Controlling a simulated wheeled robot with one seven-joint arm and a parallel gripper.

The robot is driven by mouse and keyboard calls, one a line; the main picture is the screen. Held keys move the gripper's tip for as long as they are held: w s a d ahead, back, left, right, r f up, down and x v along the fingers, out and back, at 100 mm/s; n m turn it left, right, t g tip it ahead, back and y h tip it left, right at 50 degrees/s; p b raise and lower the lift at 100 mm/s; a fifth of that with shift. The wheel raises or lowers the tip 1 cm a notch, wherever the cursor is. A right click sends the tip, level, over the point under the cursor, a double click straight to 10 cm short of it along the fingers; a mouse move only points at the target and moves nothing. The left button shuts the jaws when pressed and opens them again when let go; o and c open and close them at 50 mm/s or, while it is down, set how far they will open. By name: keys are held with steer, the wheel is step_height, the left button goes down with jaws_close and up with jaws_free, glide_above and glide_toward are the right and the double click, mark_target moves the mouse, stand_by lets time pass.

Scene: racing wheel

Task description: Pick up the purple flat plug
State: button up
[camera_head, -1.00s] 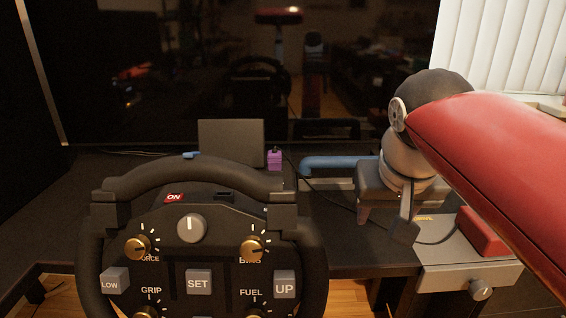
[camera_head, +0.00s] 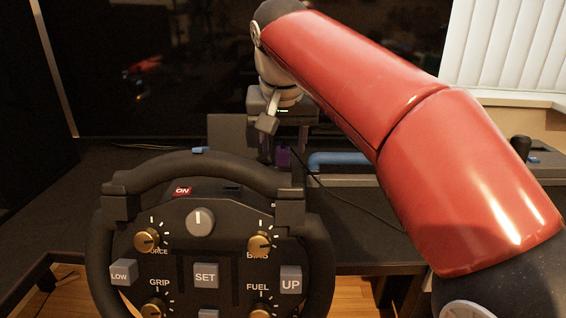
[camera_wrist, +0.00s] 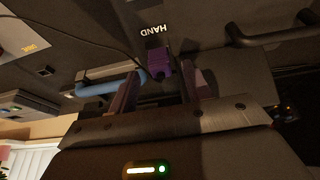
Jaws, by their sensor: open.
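The purple flat plug (camera_wrist: 160,64) stands between and just beyond my fingertips in the wrist view. In the head view only part of the plug (camera_head: 283,158) shows behind the steering wheel, below my gripper (camera_head: 281,148). My gripper (camera_wrist: 164,80) is open, with one finger on each side of the plug's line and a visible gap to both sides. It is empty, and no contact with the plug shows. A dark cable runs close to the plug.
The black steering wheel (camera_head: 207,162) with knobs and buttons stands in front of the plug. A blue bar (camera_head: 340,160) lies to the plug's right, and a dark flat panel (camera_head: 228,135) stands to its left. A large dark screen (camera_head: 150,70) is behind.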

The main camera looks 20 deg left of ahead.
mark_target(283, 160)
steer(key=shift+x, duration=1.45)
steer(key=shift+r, duration=0.1)
steer(key=c, duration=1.1)
steer(key=shift+o, duration=0.2)
